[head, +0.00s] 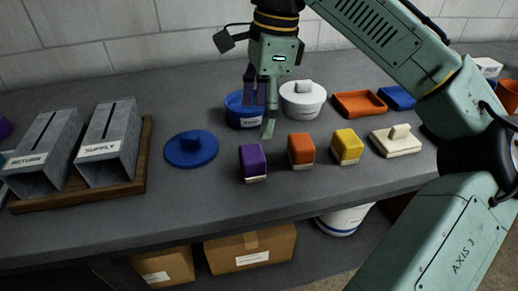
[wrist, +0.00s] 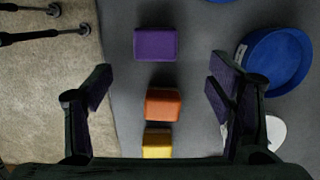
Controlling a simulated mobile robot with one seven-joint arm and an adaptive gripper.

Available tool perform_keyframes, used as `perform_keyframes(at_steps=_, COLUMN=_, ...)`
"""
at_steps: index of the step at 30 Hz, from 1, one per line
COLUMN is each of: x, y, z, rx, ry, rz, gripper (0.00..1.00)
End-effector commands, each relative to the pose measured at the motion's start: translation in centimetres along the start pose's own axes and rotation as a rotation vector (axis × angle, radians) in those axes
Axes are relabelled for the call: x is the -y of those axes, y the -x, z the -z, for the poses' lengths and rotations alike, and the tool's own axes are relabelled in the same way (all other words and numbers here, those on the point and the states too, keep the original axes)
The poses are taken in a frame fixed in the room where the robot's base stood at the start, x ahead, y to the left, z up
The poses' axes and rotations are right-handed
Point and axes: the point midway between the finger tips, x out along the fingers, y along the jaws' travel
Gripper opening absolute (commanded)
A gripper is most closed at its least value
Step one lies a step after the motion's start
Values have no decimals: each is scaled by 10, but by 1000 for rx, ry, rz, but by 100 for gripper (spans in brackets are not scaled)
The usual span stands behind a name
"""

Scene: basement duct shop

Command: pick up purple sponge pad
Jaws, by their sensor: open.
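The purple sponge pad (head: 253,163) stands on the grey bench near its front edge, at the left end of a row with an orange pad (head: 301,150) and a yellow pad (head: 347,146). In the wrist view the purple pad (wrist: 156,44) lies beyond the fingertips, roughly midway between them sideways, with the orange pad (wrist: 163,104) closer. My gripper (head: 263,110) is open and empty, above the bench and behind the purple pad in the head view. Its two fingers also show spread apart in the wrist view (wrist: 158,88).
A blue tub (head: 240,122) and a white lidded tub (head: 303,108) stand close behind the pads. A blue lid (head: 191,149) lies to the left, and a cream lid (head: 396,146) to the right. Metal ducts marked RETURN (head: 46,150) and SUPPLY (head: 109,140) stand on a wooden tray (head: 141,165).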

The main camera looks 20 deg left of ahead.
Motion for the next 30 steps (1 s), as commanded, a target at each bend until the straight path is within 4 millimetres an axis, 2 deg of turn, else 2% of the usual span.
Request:
perform_keyframes(at_steps=6, x=0, y=-35, z=0, rx=0, ry=2, rz=-1, gripper=75)
perform_keyframes(at_steps=14, x=-1, y=-56, z=0, rx=0, ry=3, rz=0, gripper=75)
perform_keyframes(at_steps=21, x=-4, y=-91, z=1, rx=1, ry=4, rz=0, gripper=75)
perform_keyframes(at_steps=25, x=-3, y=-101, z=1, rx=1, ry=3, rz=2, gripper=75)
perform_keyframes(at_steps=30, x=-3, y=-102, z=1, rx=1, ry=3, rz=3, gripper=75)
